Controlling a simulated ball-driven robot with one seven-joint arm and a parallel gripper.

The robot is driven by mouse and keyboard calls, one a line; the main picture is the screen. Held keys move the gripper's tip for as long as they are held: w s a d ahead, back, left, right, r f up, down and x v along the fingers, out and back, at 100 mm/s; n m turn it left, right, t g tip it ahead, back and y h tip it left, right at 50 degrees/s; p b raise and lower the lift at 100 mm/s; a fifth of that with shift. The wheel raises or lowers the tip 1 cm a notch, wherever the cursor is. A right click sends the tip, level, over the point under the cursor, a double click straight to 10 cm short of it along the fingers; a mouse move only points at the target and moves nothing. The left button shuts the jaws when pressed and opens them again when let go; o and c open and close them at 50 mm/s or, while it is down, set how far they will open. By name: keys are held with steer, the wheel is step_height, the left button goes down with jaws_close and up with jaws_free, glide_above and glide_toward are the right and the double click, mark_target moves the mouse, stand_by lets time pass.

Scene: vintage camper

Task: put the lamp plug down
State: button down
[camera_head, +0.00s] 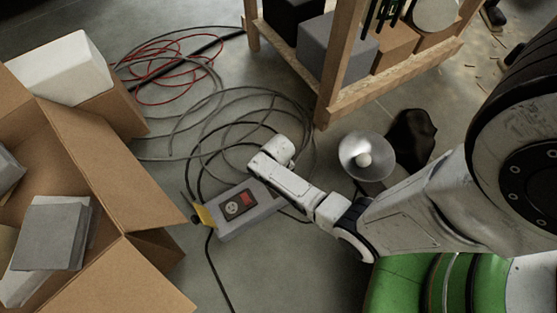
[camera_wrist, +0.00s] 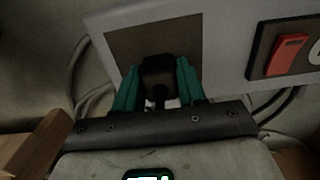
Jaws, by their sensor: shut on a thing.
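In the wrist view my gripper (camera_wrist: 159,72) has its two teal fingers closed on the black lamp plug (camera_wrist: 158,85), its cord end towards the wrist. The plug is in front of a brown square panel on the grey power box; I cannot tell whether it touches. The box (camera_wrist: 226,50) has a red switch to the right. In the head view the power box (camera_head: 258,213) lies on the floor, with its socket and red switch facing up. My arm reaches over its far side, and my fingers and the plug are hidden there. A lamp (camera_head: 362,157) with a round reflector stands to the right.
An open cardboard box (camera_head: 85,150) with grey blocks is at the left. Looped grey cables (camera_head: 215,105) and a red cable (camera_head: 165,70) lie behind the power box. A wooden shelf (camera_head: 390,88) stands at the back. Bare floor shows below the power box.

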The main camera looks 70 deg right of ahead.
steer(key=c, duration=0.7)
jaws_free()
steer(key=shift+o, duration=0.2)
steer(key=shift+r, duration=0.1)
step_height(320, 180, up, 13)
steer(key=p, duration=0.8)
steer(key=s+a+r+n, duration=0.3)
steer(key=a+r, duration=0.1)
steer(key=r, duration=0.5)
steer(key=s+a+r+n+t, duration=0.1)
steer(key=s+a+r+n, duration=0.2)
steer(key=r, duration=0.7)
steer(key=s+a, duration=0.1)
steer(key=a, duration=0.1)
steer(key=shift+s+a, duration=0.25)
steer(key=shift+a, duration=0.05)
step_height(320, 180, up, 30)
steer(key=p, duration=2.9)
steer(key=shift+f, duration=0.25)
